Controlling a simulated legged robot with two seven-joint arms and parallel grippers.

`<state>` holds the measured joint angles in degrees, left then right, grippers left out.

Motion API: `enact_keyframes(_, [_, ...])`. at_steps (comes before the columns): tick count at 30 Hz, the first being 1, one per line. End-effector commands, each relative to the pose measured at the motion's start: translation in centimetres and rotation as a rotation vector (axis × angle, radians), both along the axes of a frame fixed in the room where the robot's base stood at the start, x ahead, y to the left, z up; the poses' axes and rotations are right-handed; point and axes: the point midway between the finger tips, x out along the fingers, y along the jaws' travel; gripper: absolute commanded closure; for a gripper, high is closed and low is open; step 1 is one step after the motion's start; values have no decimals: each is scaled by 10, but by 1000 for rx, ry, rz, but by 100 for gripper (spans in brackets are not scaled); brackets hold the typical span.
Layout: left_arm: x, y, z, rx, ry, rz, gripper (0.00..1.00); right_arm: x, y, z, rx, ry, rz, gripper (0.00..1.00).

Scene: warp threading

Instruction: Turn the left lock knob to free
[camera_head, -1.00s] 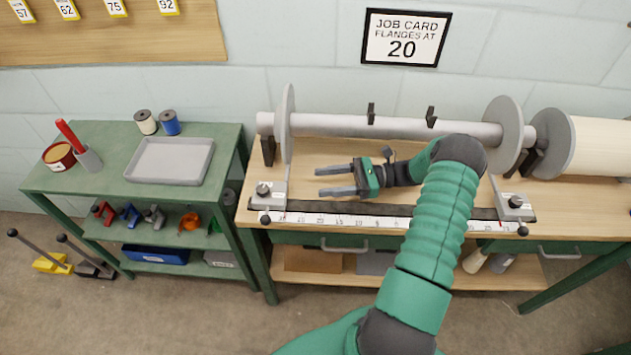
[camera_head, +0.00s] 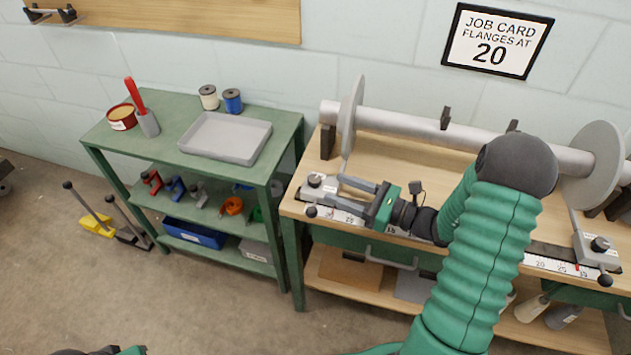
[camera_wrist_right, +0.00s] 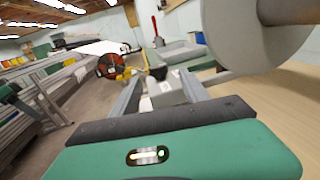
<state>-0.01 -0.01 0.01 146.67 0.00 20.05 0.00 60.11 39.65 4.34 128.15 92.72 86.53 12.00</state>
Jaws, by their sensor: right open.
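In the right wrist view the knob (camera_wrist_right: 157,73) shows ahead between the fingers (camera_wrist_right: 160,92). I cannot tell whether the fingers touch the block. Only a sliver of my other arm shows at the bottom left; its jaws are out of frame.
A grey flange disc (camera_head: 352,115) on the long roller (camera_head: 415,122) stands close behind the gripper. A second clamp block (camera_head: 597,248) sits at the rail's right end. The green side table (camera_head: 185,125) with a grey tray (camera_head: 226,137) stands left, across a narrow gap.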

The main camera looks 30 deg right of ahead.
Motion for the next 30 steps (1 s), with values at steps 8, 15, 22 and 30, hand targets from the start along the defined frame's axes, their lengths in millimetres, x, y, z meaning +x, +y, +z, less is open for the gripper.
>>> enact_keyframes(8, [0,0,-9,0,0,1,64,52,29,-1,1,-1,3,47])
enact_keyframes(15, [0,0,-10,0,0,0,64,63,35,0,2,0,-1,47])
enact_keyframes(22, [0,0,-10,0,0,0,64,63,35,0,1,0,0,58])
enact_keyframes(30, [0,0,-10,0,0,0,64,62,35,0,1,0,0,93])
